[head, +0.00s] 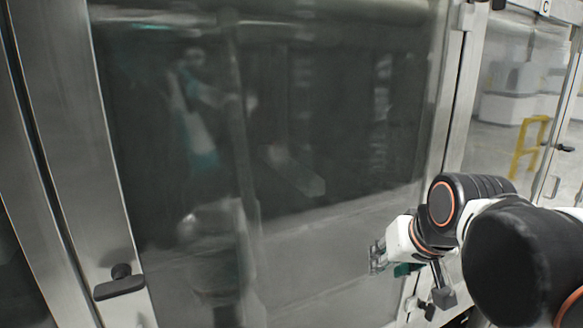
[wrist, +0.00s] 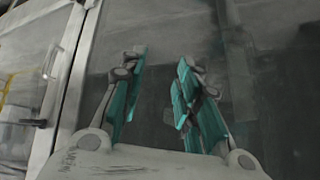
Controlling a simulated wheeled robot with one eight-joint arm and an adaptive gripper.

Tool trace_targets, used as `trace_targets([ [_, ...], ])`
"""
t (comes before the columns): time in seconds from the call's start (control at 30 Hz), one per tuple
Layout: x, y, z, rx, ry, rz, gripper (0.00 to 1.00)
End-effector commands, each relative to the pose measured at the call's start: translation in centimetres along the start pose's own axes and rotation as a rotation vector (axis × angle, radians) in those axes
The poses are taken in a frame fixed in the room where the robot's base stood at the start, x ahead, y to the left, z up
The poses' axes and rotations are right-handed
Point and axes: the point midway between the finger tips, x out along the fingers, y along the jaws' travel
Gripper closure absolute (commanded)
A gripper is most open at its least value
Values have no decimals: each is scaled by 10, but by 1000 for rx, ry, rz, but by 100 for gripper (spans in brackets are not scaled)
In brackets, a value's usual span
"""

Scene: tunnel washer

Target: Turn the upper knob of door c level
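The sign with the letter C (head: 545,8) is at the top right of the head view, above a glass door (head: 505,75). A small dark knob (head: 565,148) sits on the metal frame there, with a loop handle (head: 555,187) below it. The knob looks near level, but it is small. A dark knob (wrist: 33,122) and a loop handle (wrist: 50,62) also show at the left of the wrist view. My gripper (head: 376,258) is in front of the large middle glass pane, apart from the knob. In the wrist view its teal fingers (wrist: 158,85) are spread and empty.
Another dark knob (head: 119,284) is on the frame at the lower left. The large middle glass pane (head: 280,130) reflects the room. A yellow rail (head: 528,145) shows at the right. My arm covers the lower right.

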Motion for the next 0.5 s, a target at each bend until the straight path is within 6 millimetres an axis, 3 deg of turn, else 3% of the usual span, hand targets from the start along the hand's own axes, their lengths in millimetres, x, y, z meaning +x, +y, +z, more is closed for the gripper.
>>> trace_targets([
  [0.03, 21, 5, 25, -6, -1, 4, 70],
  [0.5, 125, 40, 177, -62, -11, 43, 70],
])
